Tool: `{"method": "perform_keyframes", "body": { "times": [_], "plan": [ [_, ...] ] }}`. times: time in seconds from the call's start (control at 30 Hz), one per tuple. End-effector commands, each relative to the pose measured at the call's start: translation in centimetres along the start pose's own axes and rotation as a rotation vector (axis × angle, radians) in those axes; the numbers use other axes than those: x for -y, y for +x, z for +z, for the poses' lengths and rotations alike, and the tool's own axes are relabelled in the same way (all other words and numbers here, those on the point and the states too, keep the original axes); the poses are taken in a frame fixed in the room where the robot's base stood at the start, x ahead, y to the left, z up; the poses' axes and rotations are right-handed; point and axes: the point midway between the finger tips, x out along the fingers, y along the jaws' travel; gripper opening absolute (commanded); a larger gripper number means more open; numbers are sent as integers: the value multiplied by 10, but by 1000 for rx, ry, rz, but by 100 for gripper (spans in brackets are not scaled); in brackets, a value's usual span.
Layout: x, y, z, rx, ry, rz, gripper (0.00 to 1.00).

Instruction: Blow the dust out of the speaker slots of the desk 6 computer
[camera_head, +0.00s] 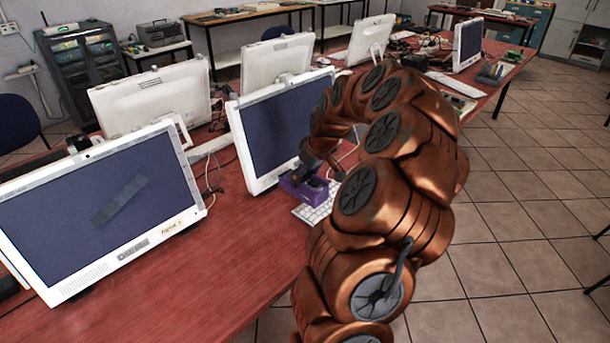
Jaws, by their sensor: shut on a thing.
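A white computer (108,212) with a dark screen stands at the left; a grey strip crosses its screen. Fine slots show at its lower left bezel, and a small label sits at its lower right, too small to read for sure. A second white computer (268,130) stands in the middle, partly behind my arm; I cannot make out its slots. I cannot tell which is desk 6. My gripper (309,184) is in front of the middle computer's lower right part, shut on a purple thing (291,188) low over the desk. Its fingertips are mostly hidden.
A white keyboard (313,211) lies under my gripper on the red desk (225,255). Several white monitors (155,97) stand behind, backs turned. Cables lie between them. Another computer (467,44) stands far right. Tiled floor (510,220) is free at the right.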

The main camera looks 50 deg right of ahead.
Motion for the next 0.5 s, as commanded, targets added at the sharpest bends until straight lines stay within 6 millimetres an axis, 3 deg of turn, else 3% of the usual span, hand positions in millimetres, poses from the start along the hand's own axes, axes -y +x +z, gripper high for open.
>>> {"method": "perform_keyframes", "body": {
  "times": [0.5],
  "plan": [
    [-11,0,0,0,0,0,34]
  ]
}}
